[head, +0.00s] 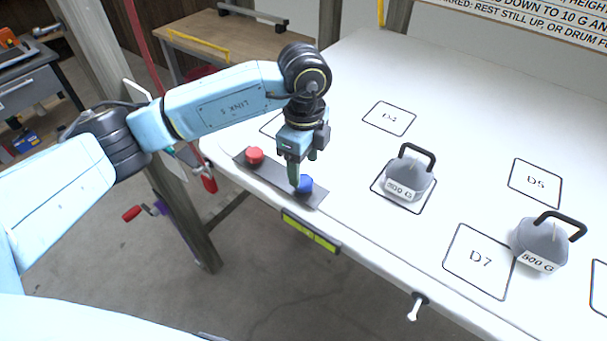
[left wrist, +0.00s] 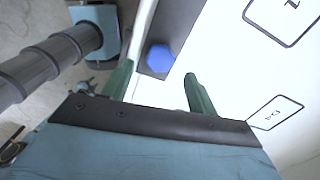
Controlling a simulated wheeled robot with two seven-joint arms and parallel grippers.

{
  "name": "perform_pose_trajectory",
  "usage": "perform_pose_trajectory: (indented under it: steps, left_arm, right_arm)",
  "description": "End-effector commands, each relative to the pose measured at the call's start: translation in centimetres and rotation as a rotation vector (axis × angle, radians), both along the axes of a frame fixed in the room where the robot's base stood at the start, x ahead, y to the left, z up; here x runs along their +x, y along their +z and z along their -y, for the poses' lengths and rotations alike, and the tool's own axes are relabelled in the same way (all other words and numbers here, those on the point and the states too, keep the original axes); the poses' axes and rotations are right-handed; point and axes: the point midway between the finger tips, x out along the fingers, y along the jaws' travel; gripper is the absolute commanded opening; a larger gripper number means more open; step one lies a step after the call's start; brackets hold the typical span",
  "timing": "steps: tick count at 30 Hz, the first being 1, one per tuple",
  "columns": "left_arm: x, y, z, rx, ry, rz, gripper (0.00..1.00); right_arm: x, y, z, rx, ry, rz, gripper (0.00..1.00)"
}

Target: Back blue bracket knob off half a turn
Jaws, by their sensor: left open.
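The blue knob (head: 305,184) sits near the right end of a dark grey bracket strip (head: 280,178) at the table's front edge. A red knob (head: 254,155) sits near the strip's other end. My left gripper (head: 303,170) points down over the blue knob, and one finger covers part of it. In the left wrist view the blue knob (left wrist: 160,57) shows as a faceted head, just beyond and between the two green fingertips (left wrist: 158,69), with gaps on both sides. The left gripper is open and empty. My right gripper is not in view.
Two grey weights with black handles stand on the white table (head: 335,100): one (head: 407,175) behind right of the knob, and a 500 G one (head: 541,243) further right. A yellow-green level strip (head: 310,231) hangs on the front edge. A red-handled crank (head: 132,213) is at lower left.

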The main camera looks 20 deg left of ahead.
Motion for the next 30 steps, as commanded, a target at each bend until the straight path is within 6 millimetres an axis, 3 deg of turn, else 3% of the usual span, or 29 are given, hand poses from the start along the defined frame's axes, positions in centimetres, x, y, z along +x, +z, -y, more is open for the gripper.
perform_pose_trajectory:
  steps: [6,12,30]
  left_arm:
    - [0.1,4.9,0.0,-0.001,0.0,0.004,0.59]
    - [0.0,7.7,0.0,0.0,0.0,-0.001,0.59]
    - [-0.1,8.3,0.2,-0.006,-0.005,-0.004,0.59]
  right_arm:
    - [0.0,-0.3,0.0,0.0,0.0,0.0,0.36]
    - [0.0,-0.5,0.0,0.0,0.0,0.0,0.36]
    - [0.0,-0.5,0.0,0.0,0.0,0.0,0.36]
